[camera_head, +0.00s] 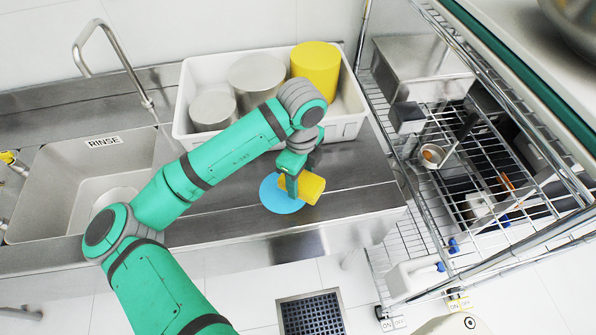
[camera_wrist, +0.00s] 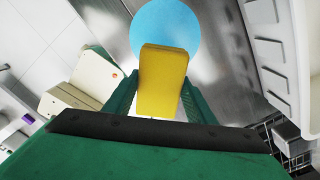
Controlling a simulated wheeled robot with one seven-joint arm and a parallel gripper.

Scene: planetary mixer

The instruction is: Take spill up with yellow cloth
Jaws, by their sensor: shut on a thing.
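The yellow cloth (camera_head: 312,187), a thick block-like pad, is held in my gripper (camera_head: 291,186) at the right part of the steel counter. In the wrist view the yellow cloth (camera_wrist: 163,80) sits between the two green fingers of my gripper (camera_wrist: 160,98), which are shut on it. The spill (camera_head: 279,196) is a flat, round, light blue patch on the counter, partly hidden by my gripper. In the wrist view the spill (camera_wrist: 165,30) lies just beyond the cloth and is partly covered by it. I cannot tell whether the cloth touches the counter.
A white tub (camera_head: 186,112) with metal containers and a yellow container (camera_head: 316,68) stands behind on the counter. A sink (camera_head: 75,190) marked RINSE is at the left. A wire rack (camera_head: 470,170) with items stands close at the right. The counter's front edge is near the spill.

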